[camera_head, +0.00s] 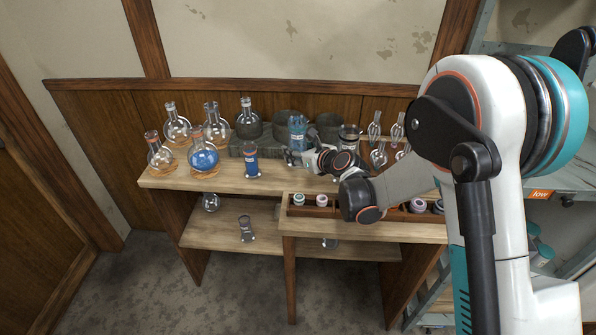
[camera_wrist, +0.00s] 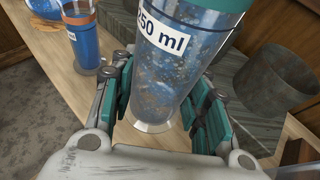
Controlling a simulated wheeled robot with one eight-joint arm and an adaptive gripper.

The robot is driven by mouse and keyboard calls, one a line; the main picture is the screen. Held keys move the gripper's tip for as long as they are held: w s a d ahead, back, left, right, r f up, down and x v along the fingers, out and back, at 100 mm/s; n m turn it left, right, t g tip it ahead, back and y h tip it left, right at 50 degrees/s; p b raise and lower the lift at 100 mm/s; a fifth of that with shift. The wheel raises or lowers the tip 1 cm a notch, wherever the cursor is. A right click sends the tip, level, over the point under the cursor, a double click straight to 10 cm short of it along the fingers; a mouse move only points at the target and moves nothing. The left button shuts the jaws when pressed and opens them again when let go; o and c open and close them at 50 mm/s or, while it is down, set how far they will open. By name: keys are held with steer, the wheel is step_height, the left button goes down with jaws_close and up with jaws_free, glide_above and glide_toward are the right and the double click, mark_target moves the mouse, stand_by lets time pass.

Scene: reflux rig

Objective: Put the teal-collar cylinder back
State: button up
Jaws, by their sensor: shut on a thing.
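The teal-collar cylinder (camera_head: 297,129) is a clear vessel with blue contents, upright at the back middle of the bench. In the wrist view the cylinder (camera_wrist: 165,75) fills the middle, with a white label ending in "50 ml", a teal band at the top edge and a pale foot below. My gripper (camera_head: 293,158) has its teal finger pads on both sides of the lower body, as the wrist view (camera_wrist: 160,112) shows, and is shut on it. I cannot tell whether the foot touches the wood. The cylinder's top is cut off in the wrist view.
A blue-filled cylinder (camera_head: 251,161) stands close at left, beside round flasks (camera_head: 203,158). Dark grey round holders (camera_head: 249,126) are behind. A tray (camera_head: 340,212) with small collared items runs along the front right. A clear cylinder (camera_head: 246,228) stands on the lower shelf (camera_head: 208,235).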

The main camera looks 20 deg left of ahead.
steer(key=shift+f+b, duration=0.95)
steer(key=shift+f, duration=1.9)
steer(key=shift+f, duration=0.15)
steer(key=o, duration=1.3)
steer(key=shift+s+d+r, duration=0.2)
steer(key=shift+d+r, duration=0.05)
steer(key=shift+r, duration=0.05)
steer(key=p+v, duration=0.4)
steer(key=v, duration=0.7)
steer(key=shift+s+d, duration=0.15)
